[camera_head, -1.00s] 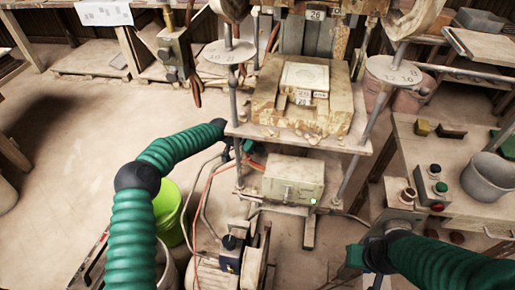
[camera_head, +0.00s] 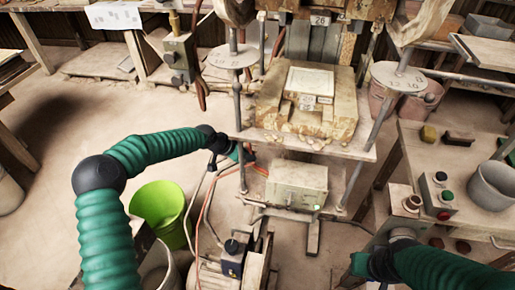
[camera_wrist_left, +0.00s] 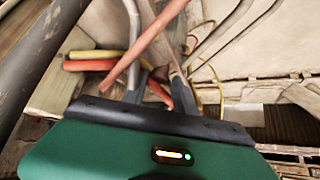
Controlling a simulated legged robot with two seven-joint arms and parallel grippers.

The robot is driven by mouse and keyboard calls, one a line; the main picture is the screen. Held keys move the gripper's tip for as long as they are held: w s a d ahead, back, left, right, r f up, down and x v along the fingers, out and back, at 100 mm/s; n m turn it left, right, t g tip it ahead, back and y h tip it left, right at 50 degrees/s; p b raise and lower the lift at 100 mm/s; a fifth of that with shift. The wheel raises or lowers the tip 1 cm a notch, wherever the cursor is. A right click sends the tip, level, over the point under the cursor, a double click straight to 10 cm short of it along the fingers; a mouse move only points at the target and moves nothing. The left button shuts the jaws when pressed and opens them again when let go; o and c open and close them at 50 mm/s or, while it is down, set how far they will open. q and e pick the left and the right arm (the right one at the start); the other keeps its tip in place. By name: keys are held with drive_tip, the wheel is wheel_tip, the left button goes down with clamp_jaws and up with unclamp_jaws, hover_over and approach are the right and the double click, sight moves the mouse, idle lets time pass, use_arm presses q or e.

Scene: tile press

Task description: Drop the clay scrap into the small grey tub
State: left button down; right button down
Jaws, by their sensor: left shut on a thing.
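My left gripper (camera_head: 247,156) is at the left edge of the press, below its platen. In the left wrist view its two fingers (camera_wrist_left: 158,88) are shut on a small brown lump, seemingly the clay scrap (camera_wrist_left: 160,74), mostly hidden between them. The scrap cannot be made out in the head view. A grey tub (camera_head: 490,187) stands on the bench at the right, far from my left gripper. Another greyish tub (camera_head: 160,272) at the lower left is partly hidden by my left arm. My right gripper (camera_head: 372,266) is at the lower right; its fingers are unclear.
The press platen (camera_head: 300,146) carries a tan mould block (camera_head: 305,110). A grey box (camera_head: 297,184) sits below. Red and yellow hoses (camera_wrist_left: 160,40) run close around my left fingers. A lime bucket (camera_head: 160,208) stands on the floor. The button box (camera_head: 437,193) is on the bench.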

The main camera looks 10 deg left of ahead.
use_arm(q)
drive_tip(key=s+a, duration=0.6)
drive_tip(key=s, duration=0.3)
drive_tip(key=shift+a, duration=0.15)
